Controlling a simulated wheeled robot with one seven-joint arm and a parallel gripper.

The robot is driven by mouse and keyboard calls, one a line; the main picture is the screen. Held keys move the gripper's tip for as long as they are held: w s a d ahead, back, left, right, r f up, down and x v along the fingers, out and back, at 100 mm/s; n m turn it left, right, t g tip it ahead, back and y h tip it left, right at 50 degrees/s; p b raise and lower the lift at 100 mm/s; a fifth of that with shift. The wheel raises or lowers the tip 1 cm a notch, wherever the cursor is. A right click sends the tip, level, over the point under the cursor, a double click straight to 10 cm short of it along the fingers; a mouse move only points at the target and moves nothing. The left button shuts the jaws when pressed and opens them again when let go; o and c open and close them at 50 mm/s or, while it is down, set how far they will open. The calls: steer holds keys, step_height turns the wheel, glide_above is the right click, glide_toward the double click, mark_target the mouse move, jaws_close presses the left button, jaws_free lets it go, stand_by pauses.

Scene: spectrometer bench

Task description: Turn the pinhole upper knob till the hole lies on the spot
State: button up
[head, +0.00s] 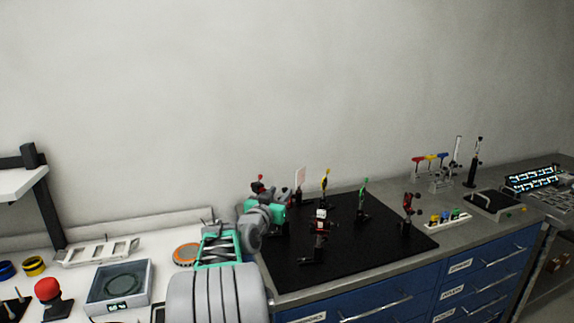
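Several small optical mounts on posts stand on a black breadboard (350,255). One with red and white parts (320,222) is in the front middle. A yellow-topped one (325,182), a green-topped one (363,190) and a red and black one (407,205) stand behind and to the right. Another dark mount with a red part (259,185) shows just behind my wrist. I cannot tell which is the pinhole; its upper knob, hole and spot are too small to make out. My gripper (284,194) is at the breadboard's back left, its fingers too small and hidden to read.
A tray of coloured knobs (448,219) lies right of the breadboard. A balance-like box (118,286) and a red-topped button (48,292) are on the left bench.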

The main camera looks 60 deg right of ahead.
steer(key=d+p, duration=0.2)
steer(key=d, duration=0.5)
steer(key=shift+w+d+f, duration=0.2)
steer(key=shift+w+d, duration=0.05)
steer(key=shift+d, duration=0.1)
steer(key=shift+c, duration=0.2)
jaws_close()
